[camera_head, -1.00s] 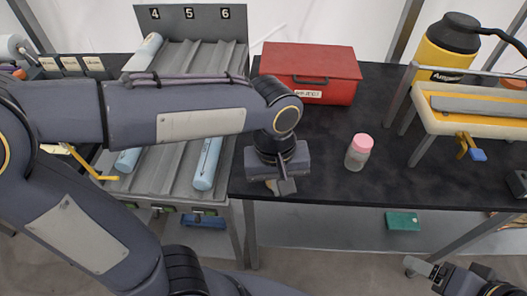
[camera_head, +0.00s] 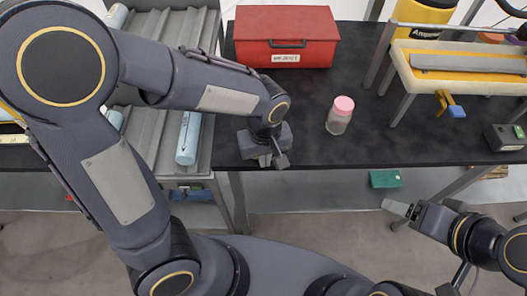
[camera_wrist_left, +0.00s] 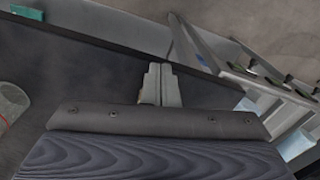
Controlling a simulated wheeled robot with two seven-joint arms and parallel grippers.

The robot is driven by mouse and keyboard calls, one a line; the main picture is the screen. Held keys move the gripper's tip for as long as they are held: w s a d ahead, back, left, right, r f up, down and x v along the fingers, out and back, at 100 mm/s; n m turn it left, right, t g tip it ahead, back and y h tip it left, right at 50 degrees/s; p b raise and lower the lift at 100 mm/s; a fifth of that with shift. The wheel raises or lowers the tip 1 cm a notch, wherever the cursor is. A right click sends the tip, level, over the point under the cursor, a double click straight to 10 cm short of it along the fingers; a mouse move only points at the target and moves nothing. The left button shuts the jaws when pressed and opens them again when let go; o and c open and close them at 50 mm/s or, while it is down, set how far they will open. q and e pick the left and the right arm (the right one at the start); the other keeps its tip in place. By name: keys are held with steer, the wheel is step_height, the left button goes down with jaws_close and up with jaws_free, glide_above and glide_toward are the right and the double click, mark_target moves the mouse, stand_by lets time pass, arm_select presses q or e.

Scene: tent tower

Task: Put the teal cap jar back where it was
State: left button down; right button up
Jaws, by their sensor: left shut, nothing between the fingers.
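No jar with a teal cap shows in these views. A clear jar with a pink cap (camera_head: 340,115) stands upright on the black table (camera_head: 420,140), right of my left gripper. Part of a clear jar (camera_wrist_left: 12,102) shows at the left edge of the left wrist view. My left gripper (camera_head: 270,160) is over the table near its front left corner, apart from the pink-capped jar. Its fingers (camera_wrist_left: 160,85) are shut together and empty in the wrist view. My right gripper (camera_head: 398,208) is low in front of the table; its finger opening is unclear.
A red toolbox (camera_head: 287,37) stands at the table's back. A yellow-topped stand (camera_head: 460,65) is at right. A sloped grey rack (camera_head: 150,135) with light-blue cylinders (camera_head: 188,138) adjoins the left. A teal box (camera_head: 385,178) lies below the table. Table around the pink-capped jar is clear.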

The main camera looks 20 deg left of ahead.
arm_select(q)
steer(key=shift+w+a, duration=0.25)
steer(key=shift+w, duration=0.15)
steer(key=w+a, duration=0.1)
steer(key=w, duration=0.1)
steer(key=w+a, duration=0.1)
steer(key=w, duration=0.1)
steer(key=w+a, duration=0.1)
steer(key=w, duration=0.1)
steer(key=shift+w+a, duration=0.2)
steer(key=shift+a, duration=0.15)
